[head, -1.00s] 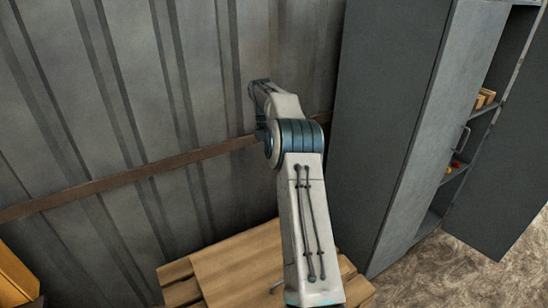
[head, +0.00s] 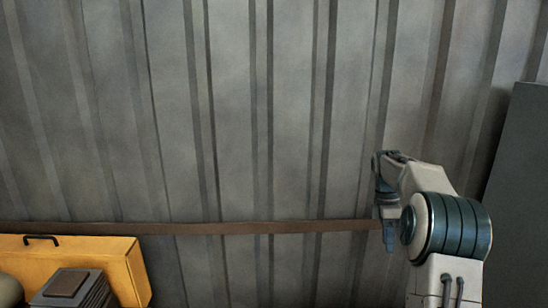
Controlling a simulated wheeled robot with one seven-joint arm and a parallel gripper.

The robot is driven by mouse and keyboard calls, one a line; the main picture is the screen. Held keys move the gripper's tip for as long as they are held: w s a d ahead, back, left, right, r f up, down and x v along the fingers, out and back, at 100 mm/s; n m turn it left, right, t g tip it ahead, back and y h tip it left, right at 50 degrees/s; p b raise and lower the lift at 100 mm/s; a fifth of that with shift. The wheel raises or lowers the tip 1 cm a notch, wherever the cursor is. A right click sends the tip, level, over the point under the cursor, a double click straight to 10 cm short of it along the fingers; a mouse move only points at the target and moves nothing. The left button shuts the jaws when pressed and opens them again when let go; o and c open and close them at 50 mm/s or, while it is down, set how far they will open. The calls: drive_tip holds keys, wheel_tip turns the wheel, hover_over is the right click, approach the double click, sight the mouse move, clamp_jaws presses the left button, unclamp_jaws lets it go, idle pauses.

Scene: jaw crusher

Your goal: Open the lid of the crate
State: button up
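The wooden crate is not in the head view now. My arm rises from the bottom right of the view, and its end bends down at the left. My gripper (head: 389,243) is the small dark blue part there, in front of the corrugated wall and the brown rail. It is seen small and from the side, so I cannot tell whether its fingers are open or shut. I see nothing held in it.
A grey corrugated wall (head: 230,110) with a brown rail (head: 260,228) fills most of the view. A yellow-orange box (head: 100,252) with a dark handle is at the bottom left, with a dark grey object (head: 66,284) before it. A grey cabinet side (head: 525,170) stands at the right.

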drive_tip(key=s+a+r+m+t, duration=0.1)
drive_tip(key=s+a+r+m, duration=0.3)
drive_tip(key=s, duration=0.3)
drive_tip(key=s+a+r+m+t, duration=0.2)
drive_tip(key=s+a+m, duration=0.1)
drive_tip(key=s+a, duration=0.35)
drive_tip(key=s+a+f+m+t, duration=0.1)
drive_tip(key=s+a+m, duration=0.1)
drive_tip(key=s, duration=0.3)
drive_tip(key=s+a+f+m+t, duration=0.1)
drive_tip(key=s+a+f+m, duration=0.1)
drive_tip(key=s, duration=0.4)
drive_tip(key=s+a+f+m, duration=0.2)
drive_tip(key=s+m, duration=0.2)
drive_tip(key=s, duration=0.2)
drive_tip(key=shift+f+t+y, duration=0.2)
drive_tip(key=shift+t+y, duration=0.2)
drive_tip(key=shift+s, duration=0.1)
